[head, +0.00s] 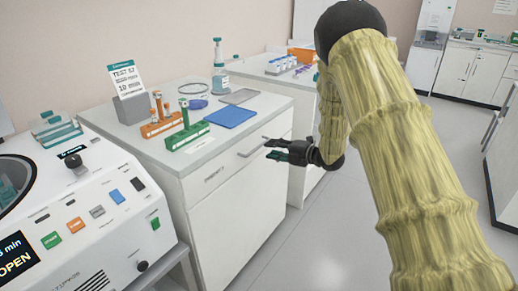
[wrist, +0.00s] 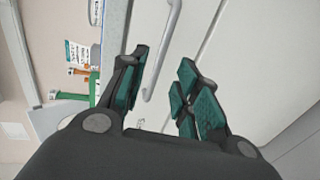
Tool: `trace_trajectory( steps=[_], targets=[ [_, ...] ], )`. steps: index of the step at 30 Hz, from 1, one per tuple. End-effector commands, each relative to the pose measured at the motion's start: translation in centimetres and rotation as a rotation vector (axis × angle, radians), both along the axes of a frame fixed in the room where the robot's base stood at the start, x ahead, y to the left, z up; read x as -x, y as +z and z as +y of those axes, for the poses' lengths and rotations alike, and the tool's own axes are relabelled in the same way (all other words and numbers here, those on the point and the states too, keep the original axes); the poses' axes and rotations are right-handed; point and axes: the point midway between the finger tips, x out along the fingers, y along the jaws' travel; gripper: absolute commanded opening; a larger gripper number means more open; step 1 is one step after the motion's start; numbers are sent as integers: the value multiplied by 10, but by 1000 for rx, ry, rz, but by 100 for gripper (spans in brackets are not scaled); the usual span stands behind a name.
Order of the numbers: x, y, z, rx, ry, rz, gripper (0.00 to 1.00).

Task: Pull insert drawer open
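The insert drawer (head: 225,172) is the white top front of the cabinet, with a small label on its left part. It looks shut. Its pale bar handle (head: 251,148) is near the upper right of the front. My gripper (head: 276,150) is just right of the handle, in front of the cabinet. In the wrist view my gripper (wrist: 162,64) is open, with teal pads apart. The handle (wrist: 166,48) appears between the fingertips in that view, not gripped. I cannot tell how deep the fingers reach around it.
The cabinet top holds an orange rack (head: 160,127), a green rack (head: 187,136), a blue mat (head: 231,117), a wash bottle (head: 219,72) and a sign (head: 124,80). A white machine (head: 98,215) stands at the left. The floor (head: 320,235) before the cabinet is clear.

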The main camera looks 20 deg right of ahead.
Motion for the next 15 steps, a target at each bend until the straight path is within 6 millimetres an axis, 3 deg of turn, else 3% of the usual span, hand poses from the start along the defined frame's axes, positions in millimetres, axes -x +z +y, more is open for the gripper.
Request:
trace_trajectory(
  steps=[7,15],
  targets=[
    [-32,-8,25,1,0,0,32],
    [-52,-14,40,-1,-2,2,32]
  ],
)
